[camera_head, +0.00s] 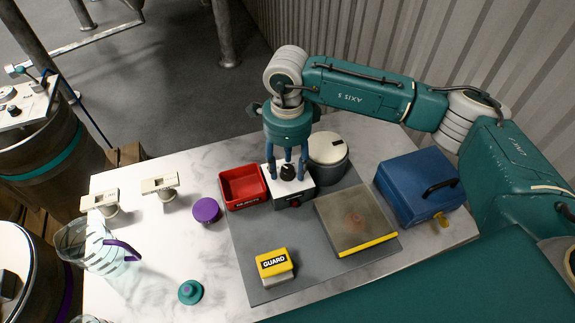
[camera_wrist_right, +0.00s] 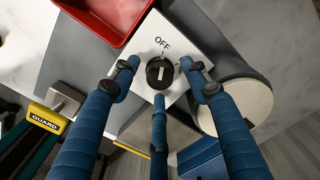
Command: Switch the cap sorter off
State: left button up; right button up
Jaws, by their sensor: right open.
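A white box (camera_head: 306,183) with a black rotary knob (camera_head: 288,172) on its top stands on the grey mat, right of a red bin. In the right wrist view the knob (camera_wrist_right: 160,73) carries a white pointer mark, and the word OFF is printed on the white top (camera_wrist_right: 150,30) beside it. A small red part shows on the box's front. My right gripper (camera_head: 287,166) points straight down over the box. Its three blue fingers (camera_wrist_right: 160,78) are spread around the knob, open, with gaps between them and the knob. My left gripper is not in view.
The red bin (camera_head: 226,190) touches or nearly touches the box. A round white-lidded canister (camera_head: 327,148) stands close behind on the right. A flat plate (camera_head: 352,218), a blue case (camera_head: 405,190) and a yellow GUARD block (camera_head: 274,264) are nearby. The marble table (camera_head: 150,235) has bare patches.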

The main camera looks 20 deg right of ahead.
aim_at(288, 169)
notch_tip(288, 169, up, 11)
jog(key=shift+r, duration=0.15)
dwell(0.5)
